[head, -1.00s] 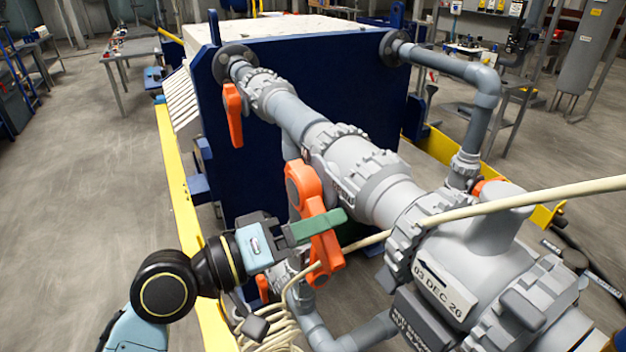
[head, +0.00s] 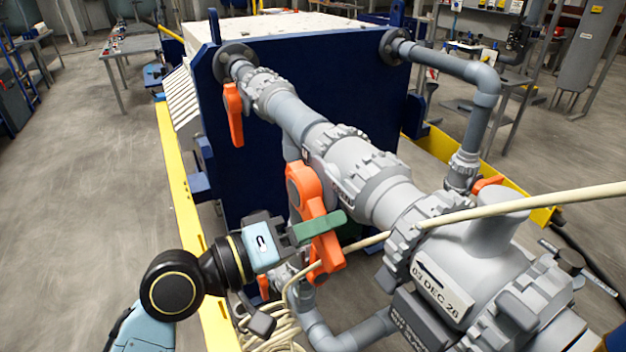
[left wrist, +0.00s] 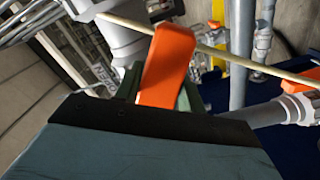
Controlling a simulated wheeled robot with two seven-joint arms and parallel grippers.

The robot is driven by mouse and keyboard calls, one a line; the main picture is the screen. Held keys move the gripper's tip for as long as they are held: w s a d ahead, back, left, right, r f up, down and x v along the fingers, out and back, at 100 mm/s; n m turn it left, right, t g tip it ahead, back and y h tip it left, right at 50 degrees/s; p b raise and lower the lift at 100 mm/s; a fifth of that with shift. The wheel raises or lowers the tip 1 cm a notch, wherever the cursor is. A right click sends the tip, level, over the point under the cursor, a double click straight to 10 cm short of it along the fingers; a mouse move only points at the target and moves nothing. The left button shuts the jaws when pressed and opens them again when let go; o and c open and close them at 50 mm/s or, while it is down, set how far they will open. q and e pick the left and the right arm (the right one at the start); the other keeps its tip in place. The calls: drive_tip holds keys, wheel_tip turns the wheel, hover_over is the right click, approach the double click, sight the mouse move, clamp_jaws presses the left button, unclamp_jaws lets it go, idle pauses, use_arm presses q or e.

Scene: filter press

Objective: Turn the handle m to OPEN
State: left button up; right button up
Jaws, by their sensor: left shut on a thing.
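An orange valve handle (head: 307,186) sits on the grey pipe in the middle of the head view, its lever pointing down. I cannot read a letter m on it. My left gripper (head: 322,228) is shut on the lower part of this handle, with a green finger across its front. In the left wrist view the orange handle (left wrist: 167,62) stands between the green fingers (left wrist: 160,88). My right gripper is not in view.
A cream hose (head: 530,202) crosses in front of the pipes and runs behind the held handle. A large grey pipe body with a date label (head: 442,290) fills the lower right. A dark blue panel (head: 340,85) stands behind, and a yellow rail (head: 180,200) runs at the left.

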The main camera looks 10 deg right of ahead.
use_arm(q)
drive_tip(key=shift+s+d+r+n+p, duration=0.15)
drive_tip(key=shift+r+n+p, duration=0.45)
drive_tip(key=shift+n+p, duration=0.5)
drive_tip(key=shift+s+a+r+n+p, duration=0.15)
drive_tip(key=shift+r+n+p, duration=0.5)
drive_tip(key=shift+p, duration=0.85)
drive_tip(key=r+n+p, duration=0.1)
drive_tip(key=n+p, duration=0.1)
drive_tip(key=p, duration=0.1)
drive_tip(key=shift+d+r, duration=0.1)
drive_tip(key=shift+r, duration=0.1)
drive_tip(key=shift+r+n, duration=0.2)
drive_tip(key=shift+n, duration=0.25)
drive_tip(key=shift+r+n, duration=0.1)
drive_tip(key=shift+n, duration=0.5)
drive_tip(key=o, duration=1)
drive_tip(key=shift+s, duration=0.1)
drive_tip(key=shift+o, duration=0.7)
drive_tip(key=shift+f, duration=0.2)
